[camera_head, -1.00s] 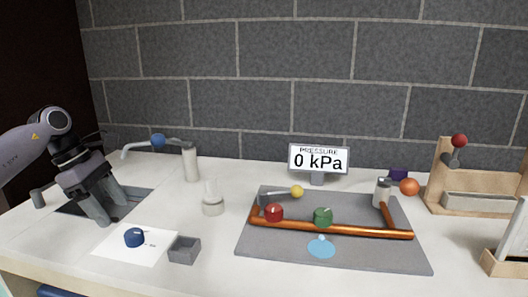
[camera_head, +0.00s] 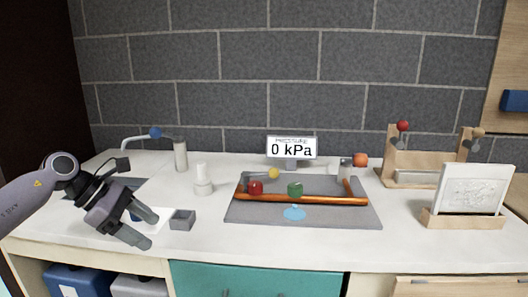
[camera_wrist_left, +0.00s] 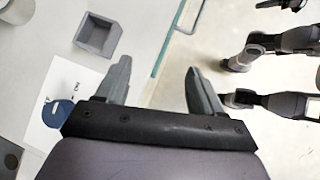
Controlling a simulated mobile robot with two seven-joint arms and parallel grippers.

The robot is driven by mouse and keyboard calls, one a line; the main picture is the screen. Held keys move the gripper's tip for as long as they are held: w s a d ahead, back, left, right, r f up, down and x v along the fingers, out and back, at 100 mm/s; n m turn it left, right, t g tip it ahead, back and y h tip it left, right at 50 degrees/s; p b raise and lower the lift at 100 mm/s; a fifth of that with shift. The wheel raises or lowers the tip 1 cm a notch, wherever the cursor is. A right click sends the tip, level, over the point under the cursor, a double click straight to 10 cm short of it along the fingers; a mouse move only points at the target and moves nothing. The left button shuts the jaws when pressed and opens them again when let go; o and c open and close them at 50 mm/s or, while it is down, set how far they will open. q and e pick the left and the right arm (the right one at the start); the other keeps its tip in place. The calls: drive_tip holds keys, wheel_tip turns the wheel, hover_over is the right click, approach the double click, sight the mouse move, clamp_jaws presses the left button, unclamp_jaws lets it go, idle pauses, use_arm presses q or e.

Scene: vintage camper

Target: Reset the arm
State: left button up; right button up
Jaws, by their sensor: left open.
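My left gripper (camera_head: 146,228) is open and empty at the left front of the counter. In the head view it covers much of the white sheet (camera_head: 155,222) and nearly all of the blue knob. The left wrist view shows its two fingers (camera_wrist_left: 158,85) spread apart, with the floor between them beyond the counter edge. The blue knob (camera_wrist_left: 58,114) lies on the sheet to the left of the fingers in that view. My right gripper is not seen in the head view.
A small grey open box (camera_head: 182,220) stands right of the gripper. A grey mat (camera_head: 345,215) carries copper pipes with red and green knobs. A pressure display (camera_head: 291,147) reads 0 kPa. A wooden stand (camera_head: 462,220) with a white card is at right. Teal cabinet door (camera_head: 255,280) below.

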use_arm(q)
drive_tip(key=s+d+r+n+t+h, duration=0.25)
drive_tip(key=d+n+t+h, duration=0.65)
drive_tip(key=d+n, duration=0.65)
drive_tip(key=s+a+f+n+t+y, duration=0.2)
drive_tip(key=s+a+f+n+y, duration=0.4)
drive_tip(key=n, duration=0.7)
drive_tip(key=s+a+f+n+t+y, duration=0.1)
drive_tip(key=s+a+f+n+y, duration=0.15)
drive_tip(key=f+n+y, duration=0.7)
drive_tip(key=s+a+f+n+g, duration=0.1)
drive_tip(key=s+f+n+g, duration=0.25)
drive_tip(key=s, duration=0.45)
drive_tip(key=s+a+f+n+g+y, duration=0.1)
drive_tip(key=s+a+f+n+g, duration=0.15)
drive_tip(key=s+n+g, duration=0.4)
drive_tip(key=s+a+f+n+g, duration=0.1)
drive_tip(key=s+f+n, duration=0.2)
drive_tip(key=s, duration=0.6)
drive_tip(key=w+d+f+t+h+p, duration=0.1)
drive_tip(key=w+d+f+t+p, duration=0.2)
drive_tip(key=w+f+t+p, duration=0.1)
drive_tip(key=shift+w+d+m+t+h+p, duration=0.2)
drive_tip(key=shift+w+m+t+h+p, duration=0.3)
drive_tip(key=shift+w+t, duration=0.85)
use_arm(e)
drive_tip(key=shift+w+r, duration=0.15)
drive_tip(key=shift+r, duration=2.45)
